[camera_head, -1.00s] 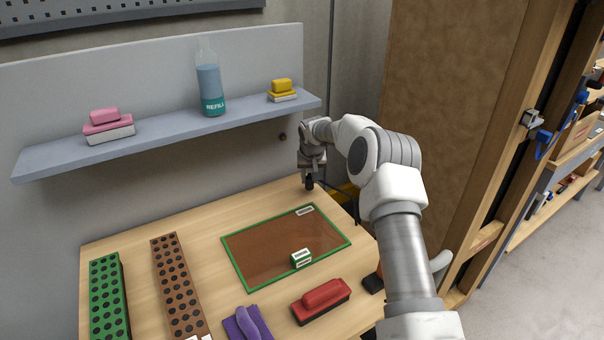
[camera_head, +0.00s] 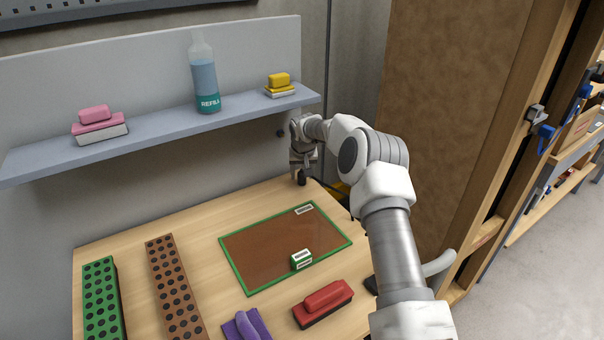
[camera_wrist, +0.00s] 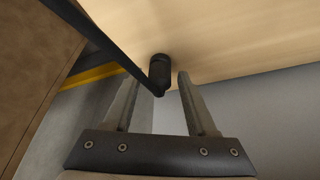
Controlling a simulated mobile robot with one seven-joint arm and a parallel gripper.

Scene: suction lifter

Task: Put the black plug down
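The black plug (camera_wrist: 160,72) is at the back corner of the wooden table, against the table top in the wrist view. It also shows in the head view, dark and small (camera_head: 302,181), just below my gripper (camera_head: 302,168). In the wrist view my gripper (camera_wrist: 159,78) is open. Its two fingers stand on either side of the plug's near end, with a gap on both sides. A black cable (camera_wrist: 105,45) runs from the plug to the upper left. Whether the plug's far end rests fully on the wood is hard to tell.
A green-framed brown panel (camera_head: 270,245) with a small green block (camera_head: 301,260) lies mid-table. A red-handled block (camera_head: 323,303), a purple item (camera_head: 246,326) and two perforated blocks (camera_head: 172,285) lie nearer. A shelf (camera_head: 150,130) hangs behind, left of my gripper.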

